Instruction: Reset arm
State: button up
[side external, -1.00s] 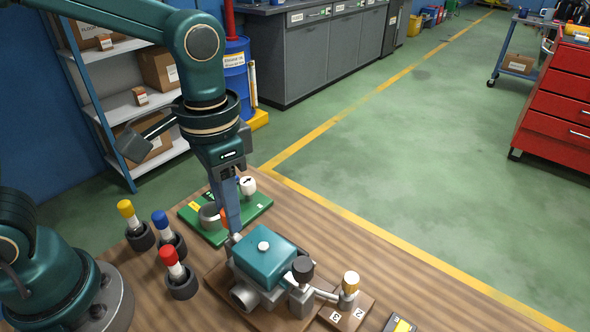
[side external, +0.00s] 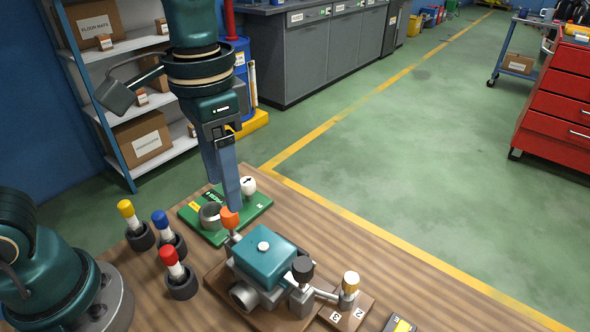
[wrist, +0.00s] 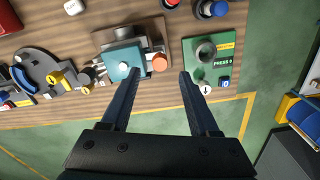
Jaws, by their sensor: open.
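My gripper (side external: 222,193) is open and empty, pointing down above the wooden table. In the side view its fingertips appear just above and behind the orange knob (side external: 230,218). In the wrist view the two fingers (wrist: 156,74) are wide apart, with the teal box-shaped device (wrist: 124,58) and the orange knob (wrist: 159,62) beyond them in the picture. The teal device (side external: 266,257) sits on a wooden base and has a white button on top. The green board (side external: 253,210) with a grey ring and a white knob lies behind it.
Red (side external: 176,273), blue (side external: 166,229) and yellow (side external: 134,220) capped pegs stand in dark holders at the left. Shelves with boxes (side external: 140,140) are behind my arm.

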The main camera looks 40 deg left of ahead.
jog(key=shift+r, duration=0.15)
jog(key=shift+w+a+r, duration=0.1)
jog(key=shift+a+r, duration=0.15)
jog(key=shift+r, duration=0.1)
jog(key=s+a+f+n+t, duration=0.1)
jog(key=s+a+n+t, duration=0.2)
jog(key=s+a+t, duration=0.2)
jog(key=shift+s+a+t, duration=0.3)
jog(key=shift+s+a, duration=0.25)
jog(key=shift+s, duration=0.05)
jog(key=shift+f, duration=0.1)
dwell(0.5)
